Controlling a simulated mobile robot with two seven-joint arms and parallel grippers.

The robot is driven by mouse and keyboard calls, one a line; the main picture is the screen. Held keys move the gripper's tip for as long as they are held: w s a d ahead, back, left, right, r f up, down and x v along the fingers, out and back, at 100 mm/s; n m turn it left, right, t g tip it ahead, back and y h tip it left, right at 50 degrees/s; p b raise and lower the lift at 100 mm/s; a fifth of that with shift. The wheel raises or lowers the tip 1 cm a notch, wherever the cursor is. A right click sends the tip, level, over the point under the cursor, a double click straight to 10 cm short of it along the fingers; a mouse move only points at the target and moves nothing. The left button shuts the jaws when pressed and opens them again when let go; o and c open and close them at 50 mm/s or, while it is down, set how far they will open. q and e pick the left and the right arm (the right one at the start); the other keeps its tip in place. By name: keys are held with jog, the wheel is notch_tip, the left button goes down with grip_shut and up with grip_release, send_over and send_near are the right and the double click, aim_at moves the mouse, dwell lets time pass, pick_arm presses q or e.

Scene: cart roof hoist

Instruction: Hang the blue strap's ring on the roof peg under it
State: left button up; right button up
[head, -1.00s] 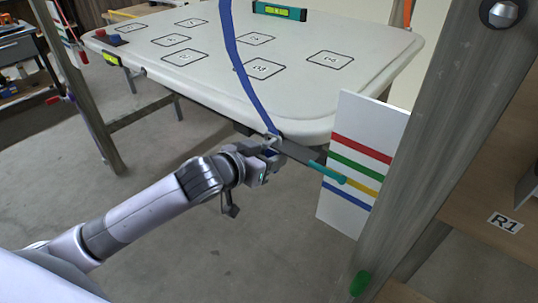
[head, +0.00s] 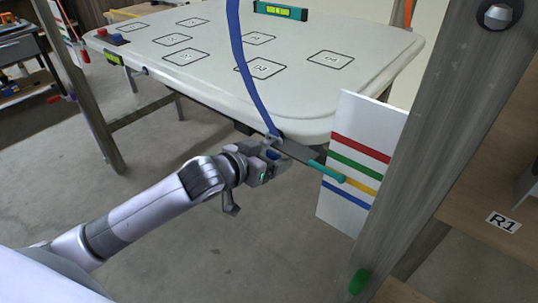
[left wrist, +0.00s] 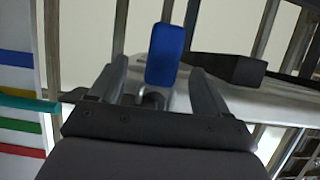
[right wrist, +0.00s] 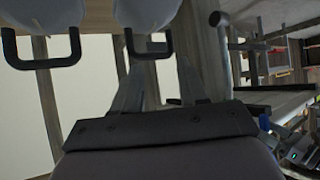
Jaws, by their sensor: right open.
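The blue strap (head: 250,75) hangs from the top of the head view down to the near corner of the white roof panel (head: 215,65). Its lower end meets my left gripper (head: 274,150), where ring and peg are too small to tell apart. In the left wrist view, a blue strap piece (left wrist: 165,55) stands between the spread fingers of my left gripper (left wrist: 160,75), with gaps on both sides. A bent grey metal part (left wrist: 151,98) shows below it; I cannot tell whether it is ring or peg. My right gripper (right wrist: 157,60) is open and empty.
A dark bar with a teal tip (head: 328,172) points across a white board with coloured stripes (head: 352,150). A wooden post (head: 425,140) stands right of it. A green level (head: 280,11) lies on the panel. Two black handles (right wrist: 150,48) are near my right gripper.

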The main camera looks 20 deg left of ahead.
pick_arm(q)
jog(key=shift+s, duration=0.1)
jog(key=v, duration=0.7)
jog(key=s+f+g+y, duration=0.1)
jog(key=s+f, duration=0.8)
jog(key=f, duration=0.2)
jog(key=s+a+f+n+g+y+p, duration=0.1)
jog(key=s+f, duration=0.8)
jog(key=f, duration=0.3)
jog(key=shift+n, duration=0.3)
